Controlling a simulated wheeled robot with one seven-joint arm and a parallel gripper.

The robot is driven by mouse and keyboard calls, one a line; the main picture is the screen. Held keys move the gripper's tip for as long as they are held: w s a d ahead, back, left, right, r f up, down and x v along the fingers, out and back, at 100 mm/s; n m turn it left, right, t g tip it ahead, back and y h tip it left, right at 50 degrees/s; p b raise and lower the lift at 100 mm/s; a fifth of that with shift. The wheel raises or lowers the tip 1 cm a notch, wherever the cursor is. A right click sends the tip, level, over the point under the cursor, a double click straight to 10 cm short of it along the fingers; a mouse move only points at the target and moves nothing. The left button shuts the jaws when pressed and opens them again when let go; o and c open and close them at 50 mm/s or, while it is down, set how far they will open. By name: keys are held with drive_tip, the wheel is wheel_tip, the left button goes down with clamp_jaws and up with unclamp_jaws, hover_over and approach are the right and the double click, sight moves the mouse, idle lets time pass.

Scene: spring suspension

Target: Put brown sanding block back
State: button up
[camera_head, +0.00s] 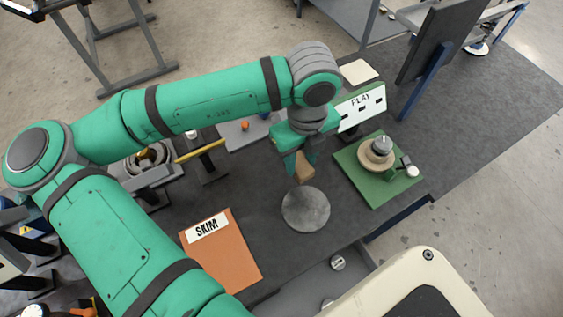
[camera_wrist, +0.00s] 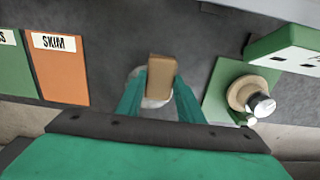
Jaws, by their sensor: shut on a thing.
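The brown sanding block (camera_head: 304,167) is held between the green fingers of my gripper (camera_head: 297,165). It also shows in the wrist view (camera_wrist: 161,76), between the two fingertips (camera_wrist: 160,90). My gripper is shut on the block, which hangs above or just behind a round grey disc (camera_head: 306,209) on the dark table. In the wrist view the disc (camera_wrist: 136,75) is partly hidden behind the block and fingers. I cannot tell the exact height of the block over the table.
An orange board labelled SKIM (camera_head: 228,257) lies to the left. A green base (camera_head: 371,183) with a wooden round piece and metal knob (camera_head: 381,146) stands to the right, below an upright PLAY panel (camera_head: 361,107). Dark table (camera_head: 268,241) is bare between the disc and the orange board.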

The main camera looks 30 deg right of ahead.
drive_tip(key=w+f, duration=0.2)
drive_tip(key=f, duration=0.1)
drive_tip(key=w+a+f, duration=0.1)
drive_tip(key=w+f, duration=0.2)
drive_tip(key=shift+w+a, duration=0.15)
drive_tip(key=shift+a, duration=0.05)
drive_tip(key=shift+w+f, duration=0.15)
drive_tip(key=shift+f, duration=1.6)
drive_tip(key=shift+f, duration=0.15)
drive_tip(key=o, duration=1)
wheel_tip(320, 180, up, 12)
drive_tip(key=shift+r, duration=0.2)
drive_tip(key=shift+w, duration=0.1)
